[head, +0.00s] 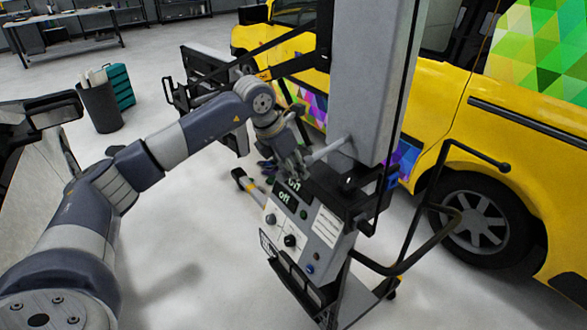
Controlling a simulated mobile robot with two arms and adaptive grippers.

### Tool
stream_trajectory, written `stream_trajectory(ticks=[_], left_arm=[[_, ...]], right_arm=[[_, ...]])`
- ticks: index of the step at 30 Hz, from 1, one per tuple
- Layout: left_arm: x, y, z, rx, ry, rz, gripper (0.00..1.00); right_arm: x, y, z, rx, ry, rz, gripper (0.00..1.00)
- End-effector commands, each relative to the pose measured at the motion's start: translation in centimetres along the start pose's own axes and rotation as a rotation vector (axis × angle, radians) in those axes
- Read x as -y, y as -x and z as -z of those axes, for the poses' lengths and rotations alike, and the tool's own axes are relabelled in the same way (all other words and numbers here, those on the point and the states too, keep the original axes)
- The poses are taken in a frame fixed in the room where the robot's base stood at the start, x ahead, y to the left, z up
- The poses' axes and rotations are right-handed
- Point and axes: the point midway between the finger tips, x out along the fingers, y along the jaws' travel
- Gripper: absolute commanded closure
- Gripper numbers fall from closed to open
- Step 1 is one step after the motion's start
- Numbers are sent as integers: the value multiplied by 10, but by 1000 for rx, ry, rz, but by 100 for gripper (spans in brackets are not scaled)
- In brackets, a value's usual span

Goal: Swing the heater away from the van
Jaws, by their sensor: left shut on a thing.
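The heater stands beside the van, with a tall grey column (372,75) and a control box (312,235) whose small display appears to read "off". A black-framed panel (205,62) reaches out to the left of the column, near the van's front. A short grey bar handle (330,151) sticks out left from the column. My left gripper (297,168) is at the outer end of this handle, just above the control box, and is shut on it. The fingertips are small and partly hidden. The yellow van (440,120) fills the right side. My right gripper is out of view.
Black tube rails (405,262) project from the heater's right side near the van's wheel (475,225). A dark bin (101,107) and a teal drawer unit (121,85) stand at back left. Tools lie on the floor left of the control box. Open floor (185,265) spreads at lower left.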

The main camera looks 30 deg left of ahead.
Motion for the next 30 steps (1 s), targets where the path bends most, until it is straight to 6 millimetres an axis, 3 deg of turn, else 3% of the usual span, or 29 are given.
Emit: stream_trajectory(ticks=[30], left_arm=[[20, -4, 5, -18, -10, 9, 98]], right_arm=[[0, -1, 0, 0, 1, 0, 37]])
